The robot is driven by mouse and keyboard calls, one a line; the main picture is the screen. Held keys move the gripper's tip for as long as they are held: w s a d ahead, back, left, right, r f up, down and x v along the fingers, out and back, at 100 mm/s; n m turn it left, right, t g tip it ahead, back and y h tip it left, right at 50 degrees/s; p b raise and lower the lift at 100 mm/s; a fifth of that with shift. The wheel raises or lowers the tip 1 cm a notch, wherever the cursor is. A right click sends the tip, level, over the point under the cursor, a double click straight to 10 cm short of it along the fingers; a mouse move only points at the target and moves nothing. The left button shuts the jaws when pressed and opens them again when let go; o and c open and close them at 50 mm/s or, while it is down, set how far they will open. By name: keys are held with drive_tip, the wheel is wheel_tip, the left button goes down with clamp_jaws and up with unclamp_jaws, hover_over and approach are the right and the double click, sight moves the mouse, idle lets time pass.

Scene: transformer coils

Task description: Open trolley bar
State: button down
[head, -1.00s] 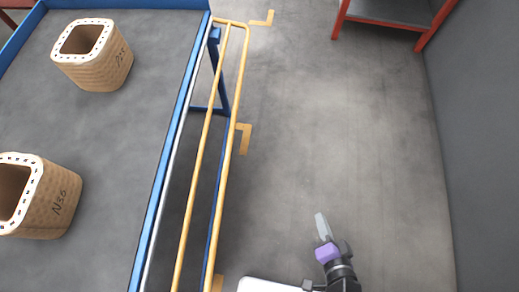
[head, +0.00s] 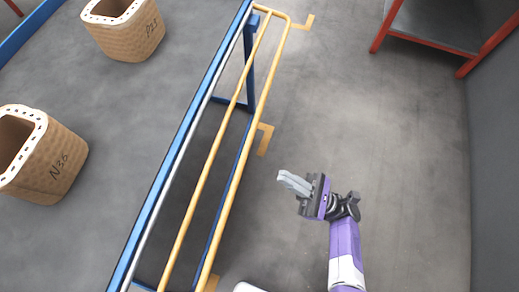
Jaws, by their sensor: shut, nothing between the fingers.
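The trolley's yellow bar (head: 232,185) runs lengthwise along the right side of the blue-framed trolley (head: 150,205). It has two parallel yellow rails joined at the far end. My gripper (head: 281,176) is to the right of the bar, over the grey floor. Its grey fingers are together and point left toward the bar. A clear gap separates them from the bar, and nothing is held.
Two tan coils stand on the trolley's grey top: one marked N36 (head: 58,172) at left, another (head: 135,38) farther back. A red-framed rack (head: 440,30) and a grey wall (head: 499,170) are at right. Yellow floor marks (head: 265,139) lie beside the trolley. Floor between is clear.

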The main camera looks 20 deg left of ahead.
drive_tip(key=p, duration=0.2)
approach(222, 134)
drive_tip(key=a, duration=0.1)
drive_tip(key=shift+w+r, duration=0.1)
drive_tip(key=shift+r, duration=0.9)
drive_tip(key=r+p, duration=0.1)
drive_tip(key=p, duration=0.2)
drive_tip(key=r+h+p, duration=0.1)
drive_tip(key=r+p, duration=0.1)
drive_tip(key=p, duration=0.2)
drive_tip(key=d+r+h+p, duration=0.1)
drive_tip(key=p, duration=0.2)
drive_tip(key=shift+r, duration=0.25)
drive_tip(key=shift+f, duration=0.1)
